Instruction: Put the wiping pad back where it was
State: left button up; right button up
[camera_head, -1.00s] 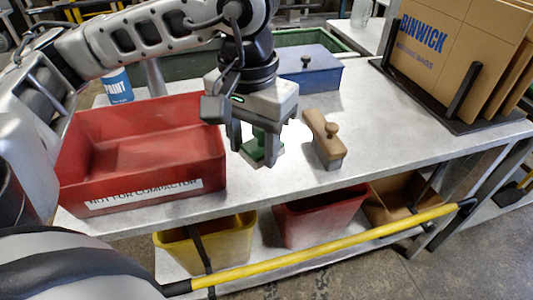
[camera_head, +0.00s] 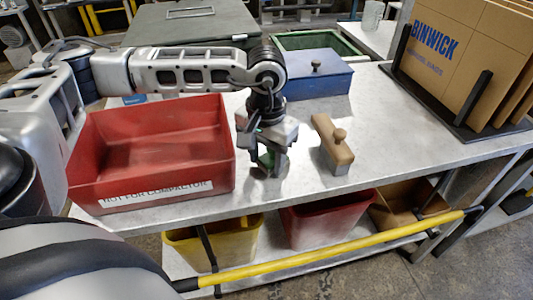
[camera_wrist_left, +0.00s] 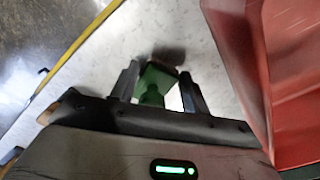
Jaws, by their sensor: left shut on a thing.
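The wiping pad, a small green piece (camera_head: 266,160), is held in my left gripper (camera_head: 268,168) over the light grey table, just right of the red tray. The gripper points down and its fingers partly hide the pad. In the left wrist view the green pad (camera_wrist_left: 155,80) sits between the two dark fingers (camera_wrist_left: 158,90), with a dark shadow on the table close by. The pad is low over the tabletop; I cannot tell whether it touches. My right gripper is not in view.
The red tray (camera_head: 150,192), labelled "NOT FOR COMPACTOR", stands left of the gripper. A wooden-handled brush (camera_head: 330,140) lies to the right. A blue lidded box (camera_head: 318,82) stands behind. Flat cartons (camera_head: 455,50) are racked at right. The right tabletop (camera_head: 405,130) is clear.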

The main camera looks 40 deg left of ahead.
aim_at(267, 161)
pick_arm(q)
jog(key=shift+f+b, duration=0.25)
jog(key=shift+b, duration=0.05)
jog(key=o, duration=0.9)
jog(key=shift+r, duration=0.1)
jog(key=shift+o, duration=0.7)
jog(key=shift+r, duration=0.1)
notch_tip(267, 161, up, 12)
